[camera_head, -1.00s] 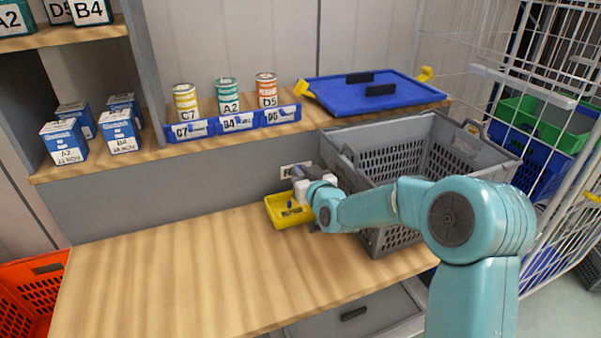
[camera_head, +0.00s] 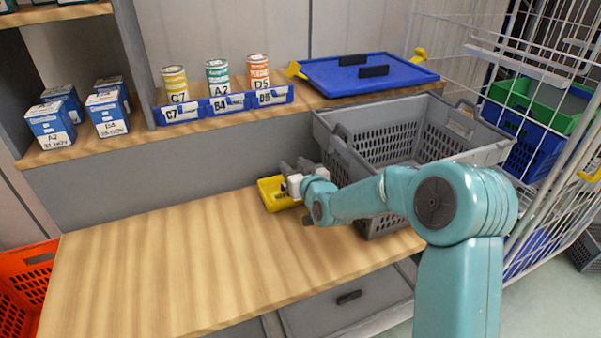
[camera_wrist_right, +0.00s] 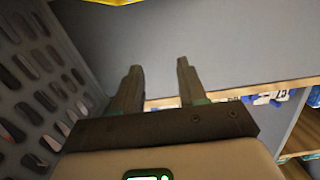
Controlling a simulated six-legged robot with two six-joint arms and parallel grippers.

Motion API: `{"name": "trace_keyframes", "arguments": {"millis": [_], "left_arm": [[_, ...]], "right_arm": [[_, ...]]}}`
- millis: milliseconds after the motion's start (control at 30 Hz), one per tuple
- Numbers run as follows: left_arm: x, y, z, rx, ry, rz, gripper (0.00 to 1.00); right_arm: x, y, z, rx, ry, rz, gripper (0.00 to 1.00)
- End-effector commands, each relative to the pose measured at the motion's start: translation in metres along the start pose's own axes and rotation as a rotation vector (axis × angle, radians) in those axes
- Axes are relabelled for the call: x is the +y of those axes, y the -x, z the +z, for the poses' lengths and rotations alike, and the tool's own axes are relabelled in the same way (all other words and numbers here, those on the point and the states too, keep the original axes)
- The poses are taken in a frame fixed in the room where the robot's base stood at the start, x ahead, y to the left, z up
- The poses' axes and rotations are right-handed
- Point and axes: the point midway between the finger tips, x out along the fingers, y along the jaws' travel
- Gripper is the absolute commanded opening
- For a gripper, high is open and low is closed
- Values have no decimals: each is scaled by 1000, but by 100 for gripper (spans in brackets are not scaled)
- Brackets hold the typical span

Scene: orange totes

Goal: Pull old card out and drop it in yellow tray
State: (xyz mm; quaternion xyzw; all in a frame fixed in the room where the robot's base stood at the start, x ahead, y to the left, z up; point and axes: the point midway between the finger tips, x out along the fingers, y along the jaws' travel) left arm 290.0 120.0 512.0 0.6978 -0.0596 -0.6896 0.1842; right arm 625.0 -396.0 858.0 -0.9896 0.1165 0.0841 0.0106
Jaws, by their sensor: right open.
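The blue rack (camera_head: 222,105) on the shelf holds cards reading C7 (camera_head: 182,113), B4 (camera_head: 228,103) and D5 (camera_head: 271,97). Cans C7, A2 and D5 stand behind them, so the B4 card is below the A2 can. The yellow tray (camera_head: 270,197) is on the lower worktop against the grey panel; small dark items show in it, too small to name. My right gripper (camera_head: 288,169) is above the tray, close to the panel. In the wrist view its fingers (camera_wrist_right: 159,82) are apart with nothing between them. A yellow edge, likely the tray, shows there at the top (camera_wrist_right: 112,2). My left gripper is not in view.
A grey crate (camera_head: 350,195) stands right beside my right gripper; its slotted wall (camera_wrist_right: 40,90) fills the wrist view's left. A blue lid (camera_head: 345,80) lies on the shelf. Blue boxes (camera_head: 108,115) stand at the left. The worktop (camera_head: 170,260) is clear at left.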

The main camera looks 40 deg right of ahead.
Motion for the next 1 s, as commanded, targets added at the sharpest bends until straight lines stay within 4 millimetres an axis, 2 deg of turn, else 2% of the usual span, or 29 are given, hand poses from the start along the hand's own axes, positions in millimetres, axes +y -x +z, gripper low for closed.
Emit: {"name": "trace_keyframes", "arguments": {"millis": [167, 400, 600, 800, 1000], "left_arm": [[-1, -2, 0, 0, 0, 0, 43], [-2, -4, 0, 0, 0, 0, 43], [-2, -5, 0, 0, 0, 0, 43], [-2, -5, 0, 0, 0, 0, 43], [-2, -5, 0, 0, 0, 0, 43]], "right_arm": [[0, 27, 0, 0, 0, 1, 41], [1, 92, 0, 2, 1, 1, 41], [1, 137, 0, 2, 0, 2, 41], [0, 158, 0, 0, 0, 1, 41], [0, 162, 0, 0, 0, 0, 41]]}}
